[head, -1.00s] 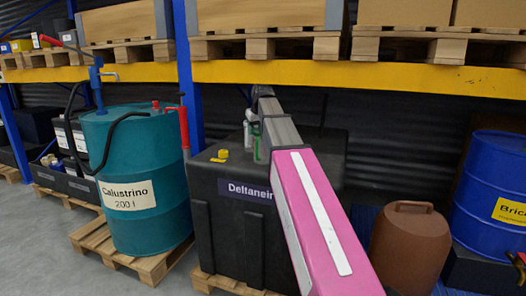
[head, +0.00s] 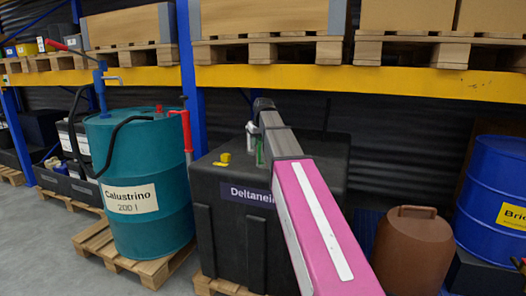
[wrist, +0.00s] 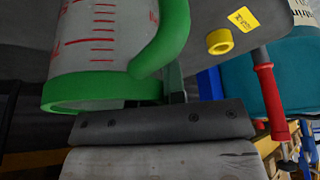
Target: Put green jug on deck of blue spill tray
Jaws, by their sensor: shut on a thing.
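The green jug (wrist: 105,50) fills the upper left of the wrist view. It has a pale body with red scale marks, a green rim band and a green handle. My gripper (wrist: 175,82) is shut on it at the handle side. In the head view only a small green part of the jug (head: 260,153) shows beside my arm, above the black tank; whether it touches the tank top I cannot tell. A dark blue ribbed surface (head: 366,222), apparently the blue spill tray, shows right of my arm, partly hidden.
The black tank (head: 230,225) has a yellow cap (head: 224,159). A teal drum (head: 140,220) with a red-handled pump stands left. A brown container (head: 412,250) and a blue drum (head: 497,195) stand right. A yellow shelf beam (head: 370,78) crosses above.

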